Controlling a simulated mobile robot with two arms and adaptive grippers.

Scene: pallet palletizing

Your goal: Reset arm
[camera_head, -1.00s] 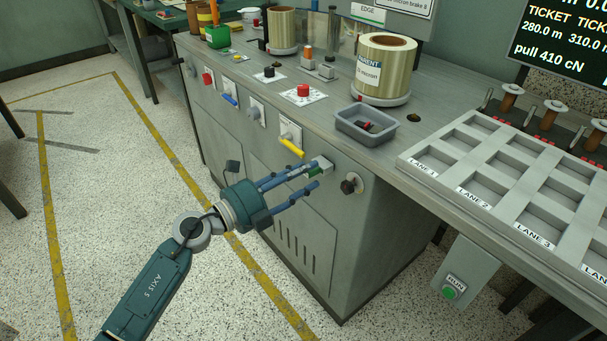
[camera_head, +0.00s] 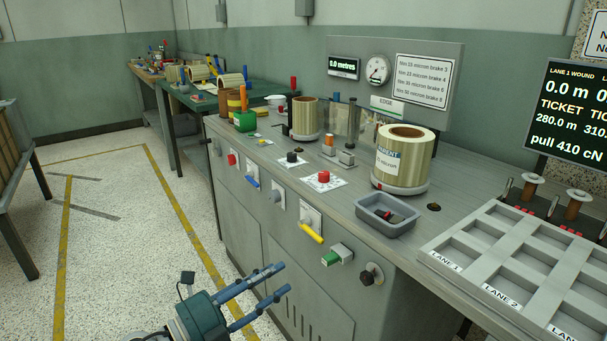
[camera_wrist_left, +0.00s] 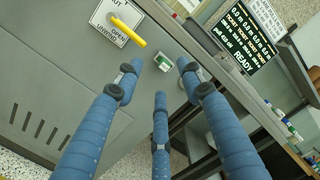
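My left gripper (camera_head: 284,279) is in front of the grey machine cabinet, low in the head view. Its blue fingers are spread with nothing between them. In the left wrist view the three fingers of this gripper (camera_wrist_left: 160,78) stand apart and empty. A green-and-white switch (camera_head: 337,255) on the cabinet front is up and to the right of the fingertips, apart from them in the head view. It also shows between the fingers in the left wrist view (camera_wrist_left: 163,62). My right gripper is in neither view.
The cabinet front carries a yellow lever (camera_head: 311,233) and a dark knob (camera_head: 371,274). Above are a grey tray (camera_head: 386,227), a large film roll (camera_head: 404,158) and a lane rack (camera_head: 473,237). Open speckled floor (camera_head: 110,250) lies to the left.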

